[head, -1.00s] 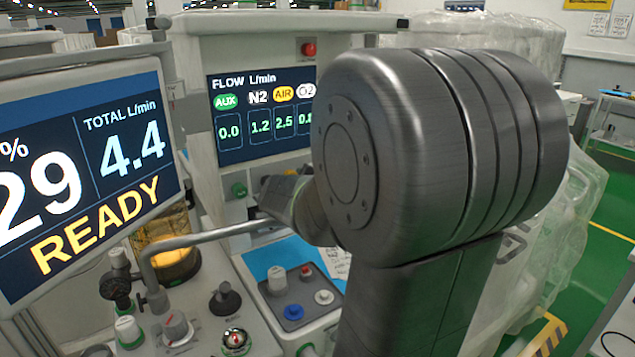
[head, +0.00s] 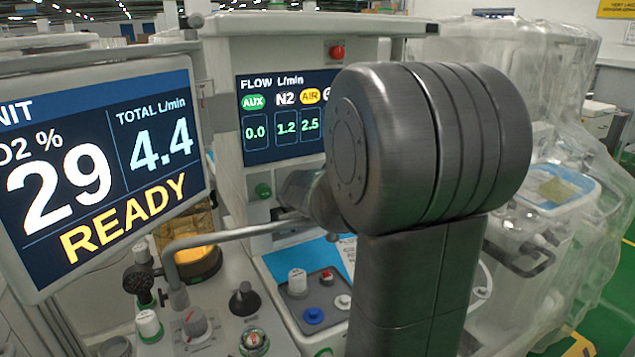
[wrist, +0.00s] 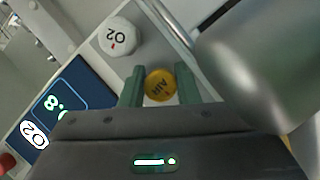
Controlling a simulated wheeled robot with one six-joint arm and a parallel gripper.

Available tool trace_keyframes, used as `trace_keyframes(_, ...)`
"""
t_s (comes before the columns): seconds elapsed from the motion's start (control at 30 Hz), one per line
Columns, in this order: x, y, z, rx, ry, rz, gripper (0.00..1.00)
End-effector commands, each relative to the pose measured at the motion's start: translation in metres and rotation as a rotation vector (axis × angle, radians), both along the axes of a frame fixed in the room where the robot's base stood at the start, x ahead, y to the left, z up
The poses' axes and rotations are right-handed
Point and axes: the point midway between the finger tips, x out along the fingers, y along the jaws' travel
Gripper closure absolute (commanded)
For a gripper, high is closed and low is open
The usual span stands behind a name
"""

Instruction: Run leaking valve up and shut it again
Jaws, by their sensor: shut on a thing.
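In the wrist view the green fingers of my gripper (wrist: 158,69) stand on either side of the round yellow AIR knob (wrist: 159,86), shut on it. A white O2 knob (wrist: 118,36) sits beside it, apart from the fingers. In the head view the flow screen (head: 285,118) reads AUX 0.0, N2 1.2 and AIR 2.5; my arm covers its O2 column. The wrist view shows 0.8 on the O2 part of the screen (wrist: 52,103). A green knob (head: 263,190) is below the AUX column. In the head view my arm hides the AIR knob and my fingertips.
A large monitor (head: 100,170) at left reads 29 % O2, total 4.4 L/min, READY. A bent grey pipe (head: 230,236) crosses in front of the cart. Knobs and a small tray (head: 313,300) are below. A plastic-wrapped cart (head: 545,215) stands at right.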

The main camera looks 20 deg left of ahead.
Motion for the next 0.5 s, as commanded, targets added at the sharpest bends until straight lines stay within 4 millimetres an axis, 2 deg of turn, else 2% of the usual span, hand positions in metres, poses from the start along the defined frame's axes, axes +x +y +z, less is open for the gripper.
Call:
trace_keyframes(0.27, 0.0, 0.0, -0.0005, 0.043, 0.049, 0.001, 0.94)
trace_keyframes(0.5, -0.0001, 0.0002, -0.0043, 0.154, 0.17, 0.001, 0.94)
